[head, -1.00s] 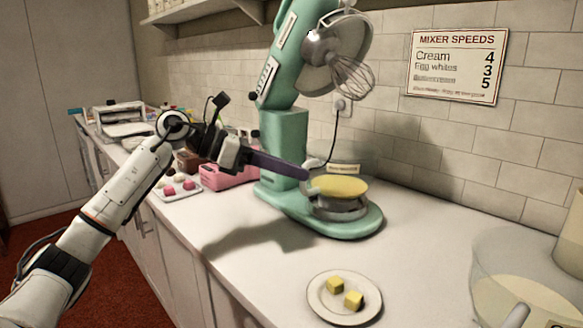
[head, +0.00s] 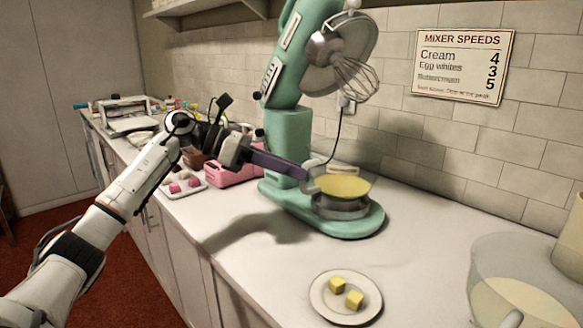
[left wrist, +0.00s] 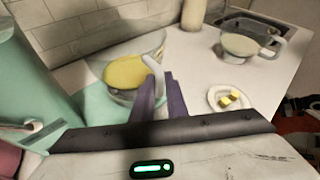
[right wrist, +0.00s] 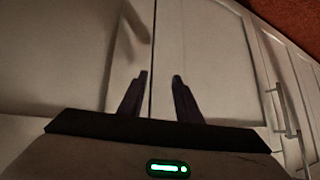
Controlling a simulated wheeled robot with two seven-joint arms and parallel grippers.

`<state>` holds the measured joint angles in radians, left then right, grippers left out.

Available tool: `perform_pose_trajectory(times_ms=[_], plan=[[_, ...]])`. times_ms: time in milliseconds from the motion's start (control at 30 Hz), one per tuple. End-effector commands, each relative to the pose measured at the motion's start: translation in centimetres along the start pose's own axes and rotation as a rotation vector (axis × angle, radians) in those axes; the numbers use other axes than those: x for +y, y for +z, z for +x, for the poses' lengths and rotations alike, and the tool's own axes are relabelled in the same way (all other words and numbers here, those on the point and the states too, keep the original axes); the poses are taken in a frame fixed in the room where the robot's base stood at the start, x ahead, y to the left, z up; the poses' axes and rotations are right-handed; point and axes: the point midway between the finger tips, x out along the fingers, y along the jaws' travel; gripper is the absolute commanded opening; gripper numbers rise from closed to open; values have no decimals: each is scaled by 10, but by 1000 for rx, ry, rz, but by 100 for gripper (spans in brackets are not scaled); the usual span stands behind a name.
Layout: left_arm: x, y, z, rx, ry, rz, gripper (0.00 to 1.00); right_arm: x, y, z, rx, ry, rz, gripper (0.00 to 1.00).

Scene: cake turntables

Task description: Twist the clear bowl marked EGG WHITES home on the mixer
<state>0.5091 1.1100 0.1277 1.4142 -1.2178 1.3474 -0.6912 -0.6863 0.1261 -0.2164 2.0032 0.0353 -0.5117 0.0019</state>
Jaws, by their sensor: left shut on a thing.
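The clear bowl (head: 345,188) with yellow contents sits on the base of the green mixer (head: 290,140), whose head is tilted up. A small label shows on its far side, too small to read. The bowl also shows in the left wrist view (left wrist: 130,72). My left gripper (head: 308,176) is shut on the bowl's handle (left wrist: 153,75), at the bowl's left side in the head view. In the right wrist view my right gripper (right wrist: 159,80) is open and empty, in front of pale cabinet doors.
A plate with yellow cubes (head: 318,300) lies at the front of the counter. Another clear bowl (head: 515,285) with pale contents stands at the right. A pink box (head: 235,176) and a tray of sweets (head: 180,188) are left of the mixer. A speeds sign (head: 460,65) hangs on the wall.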

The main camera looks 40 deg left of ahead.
Motion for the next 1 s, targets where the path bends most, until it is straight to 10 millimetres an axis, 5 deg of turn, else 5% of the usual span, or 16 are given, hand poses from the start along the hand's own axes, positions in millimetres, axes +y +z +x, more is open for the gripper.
perform_pose_trajectory(times_ms=[900,933,1000], plan=[[12,-1,-5,13,-70,34,0,-3,-22,-22,0,0,0,31],[13,-1,-5,13,-70,34,16,-3,-22,-22,0,0,0,31],[12,-1,-5,13,-70,34,28,-3,-22,-22,0,0,0,31]])
